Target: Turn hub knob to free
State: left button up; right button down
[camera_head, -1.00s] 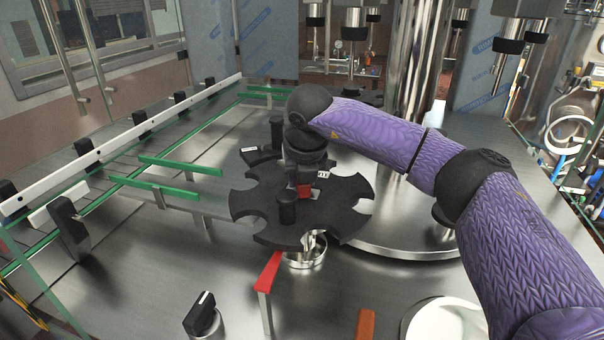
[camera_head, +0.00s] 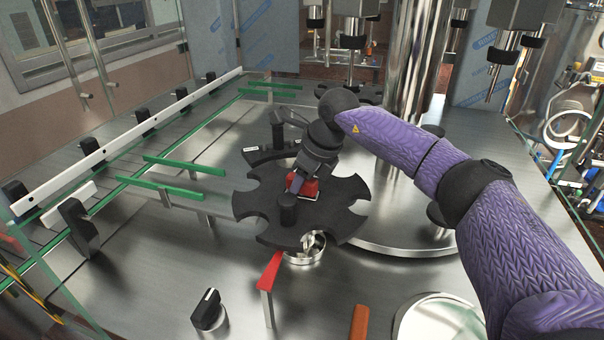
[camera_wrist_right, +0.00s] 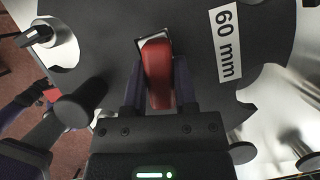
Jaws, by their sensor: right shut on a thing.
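The hub knob (camera_head: 308,188) is red and sits at the middle of the black star wheel (camera_head: 262,202). My right gripper (camera_head: 296,184) reaches down over the wheel and is shut on the knob. In the right wrist view the red knob (camera_wrist_right: 158,75) stands between the two dark fingers of the right gripper (camera_wrist_right: 160,88). A white label reading "60 mm" (camera_wrist_right: 226,45) lies on the wheel beside it. The knob's base is partly hidden by the gripper. My left gripper is not in view.
A black post (camera_head: 288,208) stands on the wheel close to my gripper. A red-topped bracket (camera_head: 269,272) and a black selector switch (camera_head: 208,308) stand in front. Green guide rails (camera_head: 158,187) run at left. A steel column (camera_head: 420,80) rises behind.

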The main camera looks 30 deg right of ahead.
jog(key=shift+r+n+y+p, duration=0.1)
jog(key=shift+n+y+p, duration=0.2)
jog(key=shift+n, duration=0.8)
jog(key=shift+c, duration=2)
grip_release()
jog(key=v, duration=0.9)
jog(key=shift+d+r+p, duration=0.2)
jog(key=shift+r+p, duration=0.2)
